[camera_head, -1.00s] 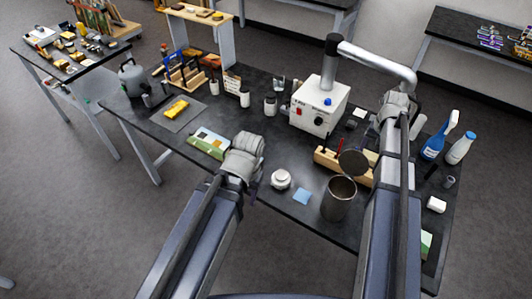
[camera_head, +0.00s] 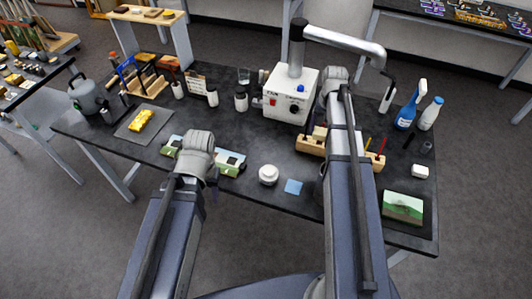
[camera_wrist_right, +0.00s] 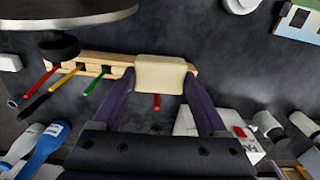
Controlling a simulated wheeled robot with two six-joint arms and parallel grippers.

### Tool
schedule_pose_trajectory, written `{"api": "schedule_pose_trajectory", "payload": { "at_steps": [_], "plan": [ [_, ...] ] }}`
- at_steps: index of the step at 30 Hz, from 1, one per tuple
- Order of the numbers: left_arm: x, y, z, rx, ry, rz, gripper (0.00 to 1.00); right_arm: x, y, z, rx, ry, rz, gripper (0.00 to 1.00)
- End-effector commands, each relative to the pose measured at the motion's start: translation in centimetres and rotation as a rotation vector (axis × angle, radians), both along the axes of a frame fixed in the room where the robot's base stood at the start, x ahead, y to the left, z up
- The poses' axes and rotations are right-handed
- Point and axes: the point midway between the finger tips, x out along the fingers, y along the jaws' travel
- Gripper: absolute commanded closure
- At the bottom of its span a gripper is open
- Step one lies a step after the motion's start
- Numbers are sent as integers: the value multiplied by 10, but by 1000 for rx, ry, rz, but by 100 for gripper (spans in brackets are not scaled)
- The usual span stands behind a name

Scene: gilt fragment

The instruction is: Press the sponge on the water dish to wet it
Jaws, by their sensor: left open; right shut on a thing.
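My right gripper (camera_wrist_right: 160,82) is shut on a pale cream block, the sponge (camera_wrist_right: 160,73), seen between its fingers in the right wrist view. In the head view my right arm hides most of this gripper and the sponge. A small round white dish (camera_head: 268,175), which may be the water dish, stands near the table's front edge, left of my right arm. The sponge is apart from it. My left gripper (camera_head: 207,180) is open and empty, close to the painted green and white piece (camera_head: 229,163).
A wooden rack (camera_head: 311,146) with coloured handles lies behind my right arm. A white machine (camera_head: 292,97) with a grey pipe stands behind. A large metal rim (camera_wrist_right: 65,18) is near the right gripper.

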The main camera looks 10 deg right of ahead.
Motion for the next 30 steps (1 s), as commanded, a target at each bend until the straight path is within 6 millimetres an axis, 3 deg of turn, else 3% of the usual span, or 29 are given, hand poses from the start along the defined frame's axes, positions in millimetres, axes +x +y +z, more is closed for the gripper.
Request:
{"api": "schedule_pose_trajectory", "payload": {
  "at_steps": [14,20,23,30],
  "plan": [
    [0,0,-56,1,0,-5,50,0,0,-56,0,0,0,69],
    [0,0,-68,1,0,-7,50,0,4,-68,0,0,1,69],
    [0,0,-64,1,0,-7,50,0,22,-64,0,0,0,69],
    [0,0,-50,1,0,-7,50,-5,119,-51,0,0,-15,69]
  ]
}}
